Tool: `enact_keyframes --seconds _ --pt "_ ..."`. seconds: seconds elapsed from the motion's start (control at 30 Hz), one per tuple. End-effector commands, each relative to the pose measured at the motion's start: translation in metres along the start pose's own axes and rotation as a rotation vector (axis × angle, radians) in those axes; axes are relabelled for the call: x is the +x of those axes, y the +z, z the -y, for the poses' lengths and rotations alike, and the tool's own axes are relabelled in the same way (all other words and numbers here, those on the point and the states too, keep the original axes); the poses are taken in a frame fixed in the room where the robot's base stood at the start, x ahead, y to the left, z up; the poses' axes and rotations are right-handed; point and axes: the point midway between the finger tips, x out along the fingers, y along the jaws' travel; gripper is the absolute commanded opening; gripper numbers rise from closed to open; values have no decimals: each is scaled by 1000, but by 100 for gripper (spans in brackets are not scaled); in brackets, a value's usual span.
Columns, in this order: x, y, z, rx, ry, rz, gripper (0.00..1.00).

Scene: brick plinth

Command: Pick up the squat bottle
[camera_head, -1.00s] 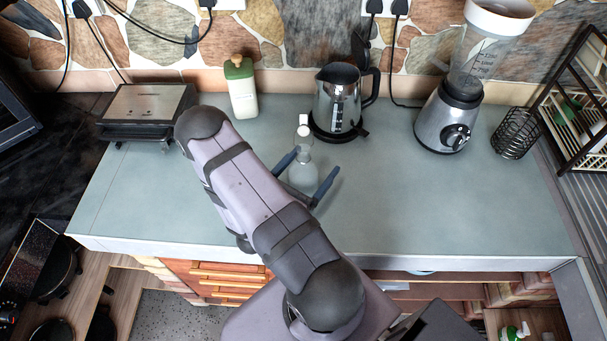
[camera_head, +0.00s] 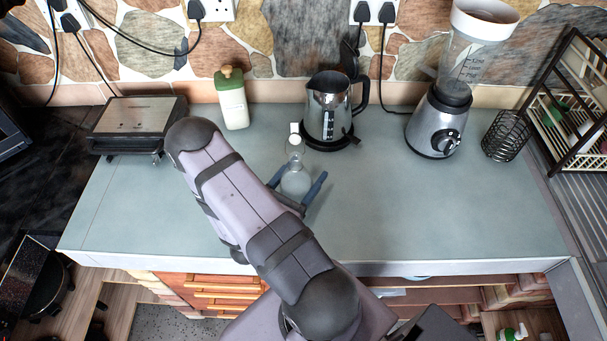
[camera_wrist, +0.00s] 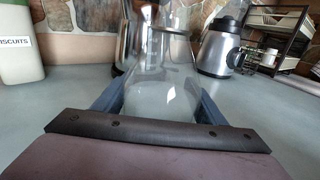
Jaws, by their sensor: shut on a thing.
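The squat bottle (camera_head: 295,180) is clear glass with a wide base and a narrow neck, and it stands upright at the middle of the counter. In the wrist view the bottle (camera_wrist: 160,80) fills the space between the two blue fingers. My gripper (camera_head: 297,184) is shut on the bottle, one finger on each side. The gripper also shows in the wrist view (camera_wrist: 160,100). The bottle's top is cut off in the wrist view. I cannot tell whether its base is clear of the counter.
A white-capped item (camera_head: 295,135) stands just behind the bottle. A steel kettle (camera_head: 329,112) is behind right, a green-topped biscuit container (camera_head: 232,98) behind left. A grill (camera_head: 137,124) is at left, a blender (camera_head: 441,115) at right. The counter (camera_head: 400,215) is clear at front right.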

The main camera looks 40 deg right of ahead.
Motion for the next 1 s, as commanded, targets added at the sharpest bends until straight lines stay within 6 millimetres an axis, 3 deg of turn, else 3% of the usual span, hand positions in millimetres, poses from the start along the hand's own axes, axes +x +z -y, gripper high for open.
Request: enact_keyframes --seconds 0.47,1.0 --pt "0 21 0 3 0 4 18" --pt "0 60 -1 4 -1 5 18"
